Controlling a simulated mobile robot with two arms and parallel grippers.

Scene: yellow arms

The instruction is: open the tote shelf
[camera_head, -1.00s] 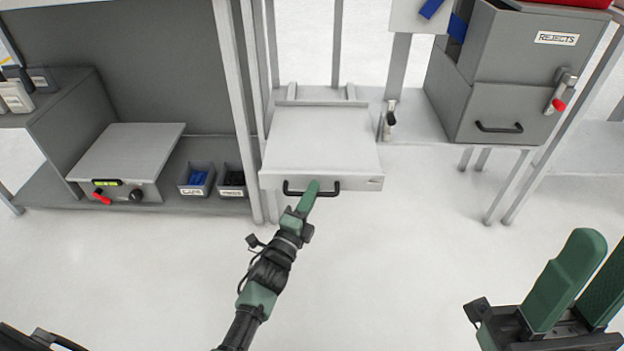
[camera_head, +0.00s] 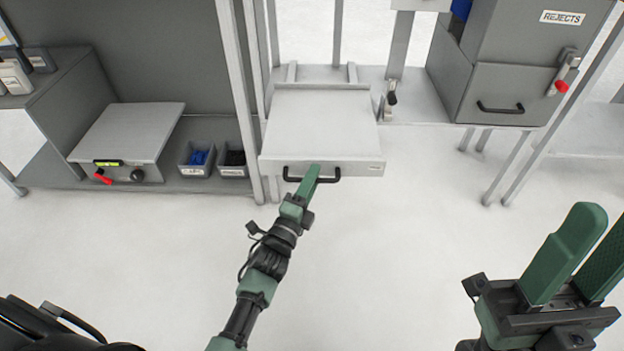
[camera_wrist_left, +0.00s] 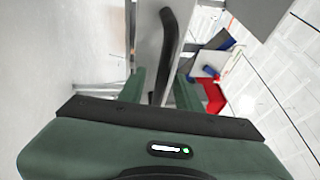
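The tote shelf is a pale pull-out tray (camera_head: 320,125) at the middle of the head view. It has a black bar handle (camera_head: 331,178) on its front face. My left gripper (camera_head: 312,176) is at this handle. In the left wrist view the dark handle (camera_wrist_left: 168,45) passes between the two green fingers (camera_wrist_left: 160,88), which appear shut on it, though the contact itself is hard to see. My right gripper (camera_head: 595,250) is at the lower right, fingers apart, empty and away from the shelf.
A grey bench with a flat scale (camera_head: 130,132) and small bins (camera_head: 196,158) stands on the left. A post (camera_head: 238,90) rises beside the shelf's left side. A grey REJECTS cabinet (camera_head: 525,60) stands at right. The pale floor (camera_head: 400,240) in front is clear.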

